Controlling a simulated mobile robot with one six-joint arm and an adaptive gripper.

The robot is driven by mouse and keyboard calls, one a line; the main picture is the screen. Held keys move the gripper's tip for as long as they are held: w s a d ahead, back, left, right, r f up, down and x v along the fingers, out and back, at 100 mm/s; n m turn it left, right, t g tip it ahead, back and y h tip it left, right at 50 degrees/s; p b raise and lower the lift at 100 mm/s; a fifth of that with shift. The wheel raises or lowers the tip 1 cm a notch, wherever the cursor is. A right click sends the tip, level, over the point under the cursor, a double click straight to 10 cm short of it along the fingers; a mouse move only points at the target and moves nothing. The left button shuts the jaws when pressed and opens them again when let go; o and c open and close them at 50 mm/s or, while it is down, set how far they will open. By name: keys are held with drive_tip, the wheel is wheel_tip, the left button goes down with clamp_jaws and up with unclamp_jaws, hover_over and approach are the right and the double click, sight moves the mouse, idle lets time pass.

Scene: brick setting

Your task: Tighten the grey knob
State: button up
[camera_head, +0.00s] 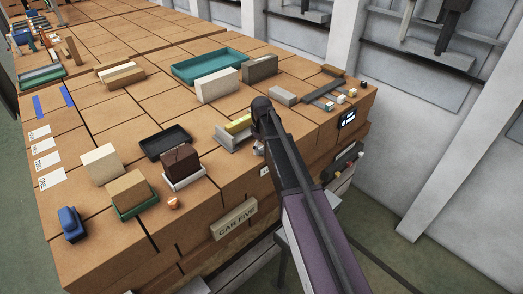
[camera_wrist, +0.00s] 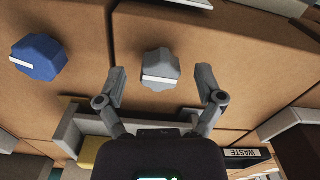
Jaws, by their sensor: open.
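The grey knob (camera_wrist: 160,69) is on the brown surface in the wrist view, a faceted grey dial with a white bar marking lying about level across its face. My gripper (camera_wrist: 161,88) is open, with one finger to the left and one to the right of the knob. Gaps show between both fingers and the knob. How far the fingertips are from the surface in depth is hard to tell. In the head view my arm covers this area, and I cannot make out the grey knob there.
A blue knob (camera_wrist: 39,58) with a white marking is left of the grey knob. A "WASTE" label (camera_wrist: 247,153) is at lower right. In the head view, a grey holder with a yellow block (camera_head: 238,124) stands beside my arm; a teal tray (camera_head: 205,64) lies farther back.

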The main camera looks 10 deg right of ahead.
idle(0.3)
drive_tip(key=c, duration=1.1)
drive_tip(key=shift+c, duration=0.2)
